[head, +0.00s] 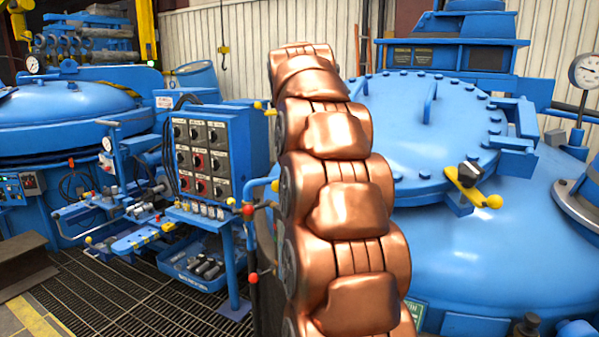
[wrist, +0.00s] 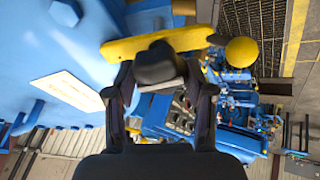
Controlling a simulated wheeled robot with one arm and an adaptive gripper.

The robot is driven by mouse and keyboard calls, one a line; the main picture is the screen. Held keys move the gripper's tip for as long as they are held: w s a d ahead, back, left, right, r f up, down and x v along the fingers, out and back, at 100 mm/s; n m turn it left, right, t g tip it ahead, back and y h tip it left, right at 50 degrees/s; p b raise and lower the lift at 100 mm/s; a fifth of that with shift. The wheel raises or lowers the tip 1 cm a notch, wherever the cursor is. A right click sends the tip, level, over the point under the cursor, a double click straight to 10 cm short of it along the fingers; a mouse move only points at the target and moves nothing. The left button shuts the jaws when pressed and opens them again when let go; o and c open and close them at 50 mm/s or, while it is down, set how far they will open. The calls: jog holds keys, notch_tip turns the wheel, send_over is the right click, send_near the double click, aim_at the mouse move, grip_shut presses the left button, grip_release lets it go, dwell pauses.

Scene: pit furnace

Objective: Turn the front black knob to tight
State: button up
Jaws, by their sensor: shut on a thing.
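In the wrist view my gripper (wrist: 160,88) has its two dark fingers closed on a black knob (wrist: 158,62). This knob sits against a yellow bar (wrist: 150,43) that ends in a yellow ball to the right. In the head view my copper arm hides the gripper and the knob it holds. Another black knob (head: 469,173) on a yellow bar (head: 464,187) with a ball end shows at the right edge of the blue round lid (head: 400,125), with no gripper on it. I cannot tell how tight either knob is.
A blue control panel (head: 207,150) with black and red knobs stands left of my arm, above a tool bin (head: 205,265). Floor grating (head: 120,300) lies open in front. A second blue vessel (head: 65,110) stands at the far left. A gauge (head: 586,70) rises at the right.

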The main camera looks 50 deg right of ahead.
jog(key=shift+f+m+b, duration=0.15)
jog(key=shift+m+b, duration=0.25)
jog(key=shift+m, duration=0.5)
jog(key=o, duration=1.2)
jog(key=shift+c, duration=0.2)
jog(key=v, duration=1.2)
jog(key=shift+a, duration=0.2)
jog(key=shift+w+a, duration=0.1)
